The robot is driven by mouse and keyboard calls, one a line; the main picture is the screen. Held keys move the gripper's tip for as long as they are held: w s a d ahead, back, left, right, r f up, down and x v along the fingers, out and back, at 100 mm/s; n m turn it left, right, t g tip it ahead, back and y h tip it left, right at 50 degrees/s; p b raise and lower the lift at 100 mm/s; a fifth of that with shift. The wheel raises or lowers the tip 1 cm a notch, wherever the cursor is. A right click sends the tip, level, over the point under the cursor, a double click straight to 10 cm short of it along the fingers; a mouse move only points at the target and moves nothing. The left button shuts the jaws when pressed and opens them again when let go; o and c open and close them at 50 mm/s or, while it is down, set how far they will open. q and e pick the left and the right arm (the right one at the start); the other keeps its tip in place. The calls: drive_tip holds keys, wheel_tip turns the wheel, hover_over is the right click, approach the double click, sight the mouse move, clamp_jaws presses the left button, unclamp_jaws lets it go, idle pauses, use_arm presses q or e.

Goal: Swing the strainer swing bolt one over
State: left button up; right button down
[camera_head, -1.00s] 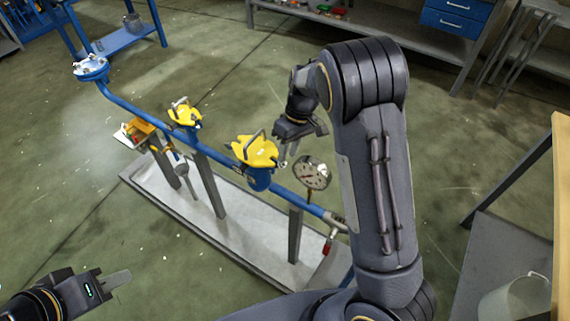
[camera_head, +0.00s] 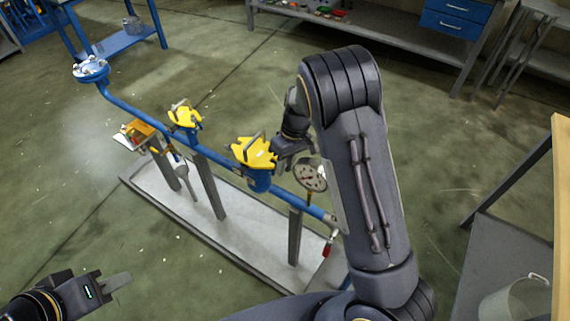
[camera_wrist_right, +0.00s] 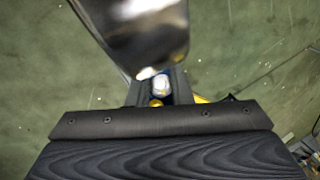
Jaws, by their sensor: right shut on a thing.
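The strainer (camera_head: 260,180) is a blue body with a yellow cover (camera_head: 253,153) and a grey handle, on the blue pipe. My right gripper (camera_head: 278,158) is at the right edge of the cover, pointing down, and is shut on a small part there. In the right wrist view a pale metal end, the swing bolt (camera_wrist_right: 161,86), shows at the dark fingers, with a yellow edge beside it. The bolt is mostly hidden, and its tilt cannot be told. My left gripper (camera_head: 118,282) is at the lower left, away from the pipe; its finger gap cannot be made out.
A pressure gauge (camera_head: 311,175) stands close to the right of my right gripper. A second yellow-topped fitting (camera_head: 184,114) and a blue flange (camera_head: 91,68) lie further along the pipe (camera_head: 135,110). A small tray with tools (camera_head: 137,131) is at the left. Grey posts stand on the base (camera_head: 243,235).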

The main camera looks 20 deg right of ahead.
drive_tip(key=shift+w+a+r+p, duration=0.1)
drive_tip(key=shift+r+p, duration=0.25)
drive_tip(key=shift+p, duration=0.2)
drive_tip(key=shift+w+g+h+p, duration=0.2)
drive_tip(key=shift+g+h+p, duration=0.2)
drive_tip(key=shift+h+p, duration=0.1)
drive_tip(key=shift+f, duration=0.1)
drive_tip(key=c, duration=1.6)
unclamp_jaws()
drive_tip(key=shift+o, duration=0.2)
drive_tip(key=v, duration=0.7)
drive_tip(key=shift+r, duration=0.4)
drive_tip(key=shift+w, duration=0.1)
